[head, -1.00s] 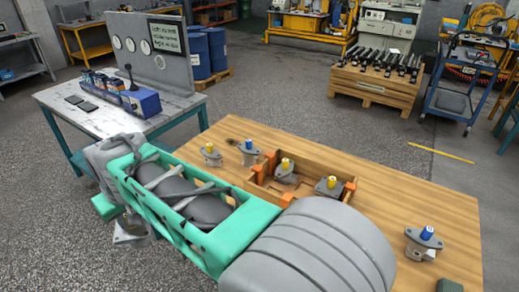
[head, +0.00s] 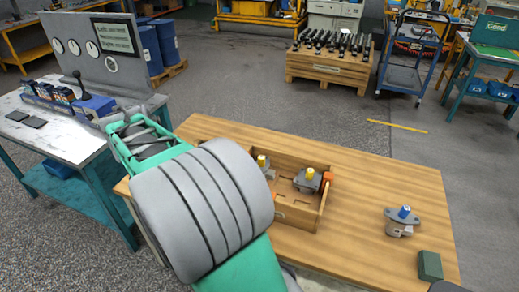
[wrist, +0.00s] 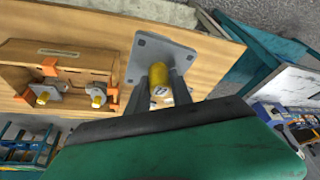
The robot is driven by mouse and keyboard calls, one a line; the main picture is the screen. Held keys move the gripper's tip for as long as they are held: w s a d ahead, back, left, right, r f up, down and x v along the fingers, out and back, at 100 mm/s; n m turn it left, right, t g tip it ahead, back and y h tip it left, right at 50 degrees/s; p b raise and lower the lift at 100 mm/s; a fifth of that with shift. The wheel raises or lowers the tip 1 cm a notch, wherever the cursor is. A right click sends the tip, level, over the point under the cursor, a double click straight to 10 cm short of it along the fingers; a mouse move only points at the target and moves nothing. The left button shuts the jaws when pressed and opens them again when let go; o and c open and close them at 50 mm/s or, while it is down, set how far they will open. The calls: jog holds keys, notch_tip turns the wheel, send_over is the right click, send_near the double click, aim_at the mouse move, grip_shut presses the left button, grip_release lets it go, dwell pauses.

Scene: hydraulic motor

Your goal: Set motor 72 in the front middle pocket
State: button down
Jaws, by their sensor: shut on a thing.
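My gripper (wrist: 158,84) is shut on the yellow shaft of a grey motor (wrist: 150,58) with a square flange. In the wrist view it is held beside the wooden tray (wrist: 92,58); its number is not readable. In the head view my arm hides the gripper and this motor. The tray (head: 296,216) holds two yellow-shafted grey motors, one at the back left (head: 263,162) and one at the right (head: 308,181). Both also show in the wrist view, at the left (wrist: 45,96) and nearer the middle (wrist: 97,97). My arm covers the tray's left part in the head view.
A blue-shafted motor (head: 402,221) and a dark green block (head: 429,265) stand on the wooden table (head: 355,200) right of the tray. The tabletop between is clear. A metal bench (head: 60,140) with a control panel stands at the left. Orange corner blocks (wrist: 50,66) line the tray.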

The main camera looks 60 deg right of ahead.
jog(key=s+d+f+m+g+p, duration=0.1)
jog(key=s+d+m+g+p, duration=0.15)
jog(key=s+d+m, duration=0.75)
jog(key=s+d+f+m+g+p, duration=0.2)
jog(key=s+d+m+g, duration=0.35)
jog(key=s+d, duration=0.9)
notch_tip(320, 180, down, 12)
jog(key=w+d+t+b, duration=0.1)
jog(key=t+b, duration=0.1)
jog(key=b, duration=0.7)
jog(key=shift+w+d+m+y, duration=0.3)
jog(key=shift+w+d+m, duration=0.05)
jog(key=shift+d+m, duration=0.1)
jog(key=shift+f+b, duration=0.45)
jog(key=shift+f, duration=0.2)
jog(key=c, duration=1.1)
grip_release()
jog(key=shift+a, duration=0.1)
jog(key=shift+o, duration=0.2)
jog(key=shift+f, duration=0.15)
